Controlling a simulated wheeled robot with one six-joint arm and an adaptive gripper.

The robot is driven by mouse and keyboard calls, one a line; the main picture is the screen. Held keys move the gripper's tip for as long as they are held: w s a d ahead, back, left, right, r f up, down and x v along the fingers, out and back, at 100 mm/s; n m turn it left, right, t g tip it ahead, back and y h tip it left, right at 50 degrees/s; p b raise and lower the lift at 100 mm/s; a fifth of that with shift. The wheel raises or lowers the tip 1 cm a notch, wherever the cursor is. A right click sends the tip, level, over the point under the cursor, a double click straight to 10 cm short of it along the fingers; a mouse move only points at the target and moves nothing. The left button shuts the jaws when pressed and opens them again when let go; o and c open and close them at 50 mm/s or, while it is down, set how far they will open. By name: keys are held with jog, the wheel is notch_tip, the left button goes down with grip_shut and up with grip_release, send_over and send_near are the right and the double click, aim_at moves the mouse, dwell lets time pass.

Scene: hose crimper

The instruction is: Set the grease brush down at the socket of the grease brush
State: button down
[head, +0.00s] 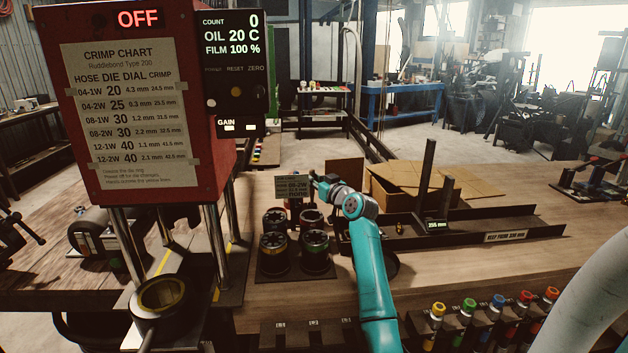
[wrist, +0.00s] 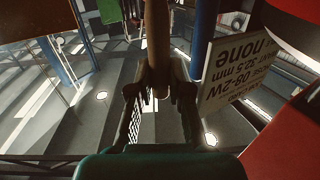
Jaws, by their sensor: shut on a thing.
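My gripper (wrist: 160,95) is shut on a brown wooden handle, which I take to be the grease brush (wrist: 158,42). The handle runs up the wrist view from between the two dark fingers. Its bristles cannot be made out. In the head view my gripper (head: 316,180) is small and dark at the end of my teal arm, above the bench, close to a card. The brush cannot be picked out there. I cannot identify the brush's socket in either view.
A job card (head: 293,187) stands beside my gripper; it also shows upside down in the wrist view (wrist: 236,68). Several dies (head: 274,254) stand below. The red crimper (head: 150,100) is left, a stop rail (head: 500,230) right, colour-capped bottles (head: 469,305) in front.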

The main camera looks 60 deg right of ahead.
jog(key=shift+f, duration=0.4)
jog(key=c, duration=1)
grip_release()
jog(key=v, duration=1.2)
